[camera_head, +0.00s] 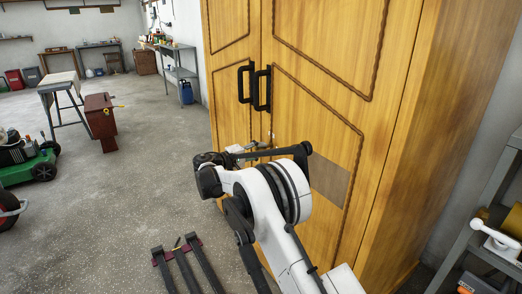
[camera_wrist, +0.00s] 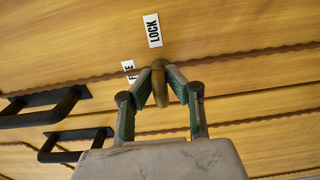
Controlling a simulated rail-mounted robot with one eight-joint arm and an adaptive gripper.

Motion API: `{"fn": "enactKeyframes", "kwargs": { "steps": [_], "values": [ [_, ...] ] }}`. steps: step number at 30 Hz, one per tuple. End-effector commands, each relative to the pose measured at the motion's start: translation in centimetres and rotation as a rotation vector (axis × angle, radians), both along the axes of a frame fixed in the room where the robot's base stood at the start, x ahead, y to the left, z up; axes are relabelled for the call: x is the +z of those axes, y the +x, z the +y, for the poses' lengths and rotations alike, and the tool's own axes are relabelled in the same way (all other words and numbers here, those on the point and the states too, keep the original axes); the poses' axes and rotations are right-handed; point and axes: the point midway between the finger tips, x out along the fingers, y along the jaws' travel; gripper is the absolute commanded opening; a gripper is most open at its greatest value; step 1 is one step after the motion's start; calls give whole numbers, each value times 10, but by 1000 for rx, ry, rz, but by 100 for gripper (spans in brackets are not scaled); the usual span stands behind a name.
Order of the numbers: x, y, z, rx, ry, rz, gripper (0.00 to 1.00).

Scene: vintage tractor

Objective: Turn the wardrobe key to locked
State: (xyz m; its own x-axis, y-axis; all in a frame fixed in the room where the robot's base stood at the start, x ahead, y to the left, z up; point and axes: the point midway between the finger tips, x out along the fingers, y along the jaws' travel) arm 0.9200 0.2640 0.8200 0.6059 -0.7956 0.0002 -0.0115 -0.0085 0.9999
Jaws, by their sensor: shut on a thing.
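The wooden wardrobe (camera_head: 312,116) stands upright in front of me with its two doors closed. In the wrist view, my gripper (camera_wrist: 161,84) is shut on the brass-coloured key (camera_wrist: 160,85), with a finger on each side of the rounded bow. The key's shaft and keyhole are hidden. A white LOCK label (camera_wrist: 152,30) is just beyond the key. A second white label (camera_wrist: 128,66), partly covered by a finger, shows an F and an E. In the head view my gripper (camera_head: 262,148) is at the door below the handles, and the key cannot be made out clearly.
Two black handles (camera_head: 262,90) stick out of the doors above my gripper; they also show at left in the wrist view (camera_wrist: 62,146). A grey shelf unit (camera_head: 490,205) stands right of the wardrobe.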

Motion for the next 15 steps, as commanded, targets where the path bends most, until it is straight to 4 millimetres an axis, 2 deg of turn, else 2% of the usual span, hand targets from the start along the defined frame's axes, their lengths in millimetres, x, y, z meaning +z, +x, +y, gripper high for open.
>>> {"fn": "enactKeyframes", "kwargs": {
  "steps": [9,10,14,15],
  "values": [
    [1,1,-1,1,0,-2,0],
    [1,1,-1,1,0,-2,14],
    [1,1,-1,1,0,-1,31],
    [1,1,-1,1,0,-1,31]
  ]
}}
